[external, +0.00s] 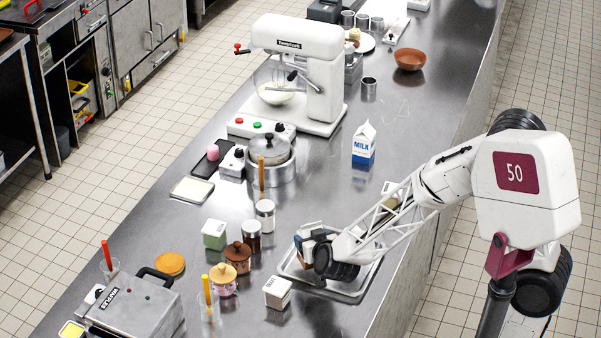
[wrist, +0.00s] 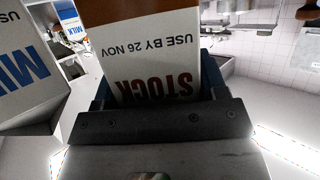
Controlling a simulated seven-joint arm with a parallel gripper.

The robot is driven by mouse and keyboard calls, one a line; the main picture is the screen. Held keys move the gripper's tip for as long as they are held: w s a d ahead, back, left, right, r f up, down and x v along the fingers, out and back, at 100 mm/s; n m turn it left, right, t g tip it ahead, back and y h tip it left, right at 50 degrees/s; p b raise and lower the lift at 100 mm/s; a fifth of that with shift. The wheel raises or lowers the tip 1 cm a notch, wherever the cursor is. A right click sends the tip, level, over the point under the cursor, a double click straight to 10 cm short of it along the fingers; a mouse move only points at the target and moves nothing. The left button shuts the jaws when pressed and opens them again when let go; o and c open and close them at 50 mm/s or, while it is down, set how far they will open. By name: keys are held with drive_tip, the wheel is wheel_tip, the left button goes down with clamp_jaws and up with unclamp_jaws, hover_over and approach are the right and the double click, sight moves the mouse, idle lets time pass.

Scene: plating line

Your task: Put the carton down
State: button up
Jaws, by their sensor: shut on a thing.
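My gripper (external: 312,245) is low over a shallow metal tray (external: 345,289) on the steel counter. In the wrist view my gripper (wrist: 158,95) is shut on a brown and white carton (wrist: 150,45) marked STOCK and USE BY 26 NOV, its lettering upside down. In the external view the held carton is mostly hidden by my gripper, so I cannot tell whether it touches the tray. A white and blue milk carton (external: 363,145) stands upright on the counter, well behind the tray. A milk carton (wrist: 28,75) fills the left of the wrist view.
A mixer (external: 295,75) and lidded pot (external: 270,155) are farther back. Bare counter (external: 340,205) lies between milk carton and tray.

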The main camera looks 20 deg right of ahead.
drive_tip(key=shift+f, duration=1.3)
drive_tip(key=shift+f, duration=0.15)
drive_tip(key=o, duration=1.3)
drive_tip(key=shift+c, duration=0.2)
drive_tip(key=v, duration=1.2)
